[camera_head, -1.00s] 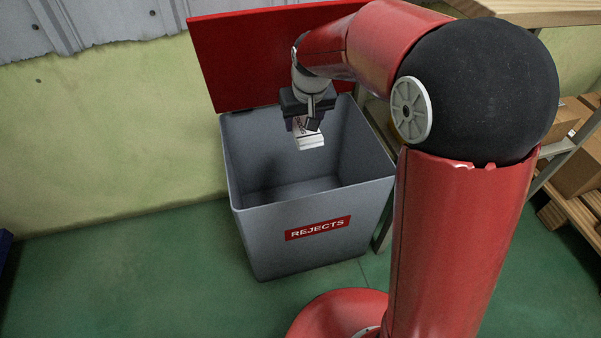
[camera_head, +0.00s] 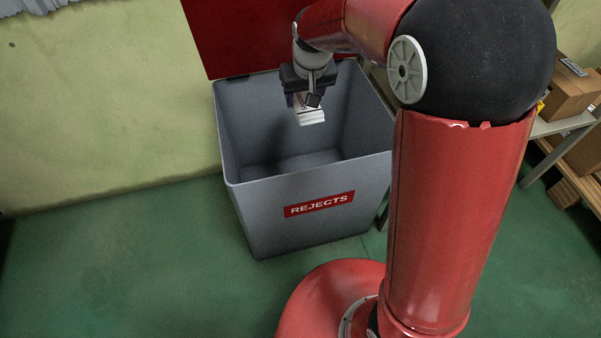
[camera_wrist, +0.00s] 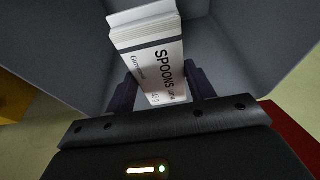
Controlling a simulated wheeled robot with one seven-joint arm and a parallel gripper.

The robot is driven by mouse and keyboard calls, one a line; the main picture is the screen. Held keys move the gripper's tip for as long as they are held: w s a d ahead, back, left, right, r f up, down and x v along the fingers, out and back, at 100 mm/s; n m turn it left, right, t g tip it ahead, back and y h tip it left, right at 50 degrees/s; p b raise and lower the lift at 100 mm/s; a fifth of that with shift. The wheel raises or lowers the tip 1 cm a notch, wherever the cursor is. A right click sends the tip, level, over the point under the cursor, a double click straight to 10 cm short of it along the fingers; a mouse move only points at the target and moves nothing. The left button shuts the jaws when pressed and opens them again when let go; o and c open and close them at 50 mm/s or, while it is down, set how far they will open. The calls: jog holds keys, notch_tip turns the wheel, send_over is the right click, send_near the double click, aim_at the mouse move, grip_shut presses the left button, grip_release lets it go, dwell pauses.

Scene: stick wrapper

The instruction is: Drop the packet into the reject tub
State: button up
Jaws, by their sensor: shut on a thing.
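The packet (camera_head: 309,113) is a small white box. In the wrist view the packet (camera_wrist: 150,55) carries the print "SPOONS". My gripper (camera_head: 308,99) is shut on it; in the wrist view the dark fingers (camera_wrist: 160,92) stand on either side of its lower end. The reject tub (camera_head: 240,215) is a grey open bin with a red "REJECTS" label on its front. My gripper and the packet are over the tub's opening, with the tub's grey walls around them in the wrist view (camera_wrist: 60,45).
The tub's red lid (camera_head: 235,40) stands raised at its back, against a pale green wall (camera_head: 100,120). A shelf with cardboard boxes (camera_head: 570,95) is at the right. The green floor (camera_head: 120,265) left of the tub is clear.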

jog(key=o, duration=1.1)
jog(key=shift+c, duration=0.2)
jog(key=shift+r, duration=0.15)
jog(key=p+v, duration=0.1)
jog(key=v, duration=0.5)
jog(key=shift+r, duration=0.15)
jog(key=shift+s+d+r+p, duration=0.1)
jog(key=shift+s+r+p, duration=0.2)
jog(key=shift+r, duration=0.3)
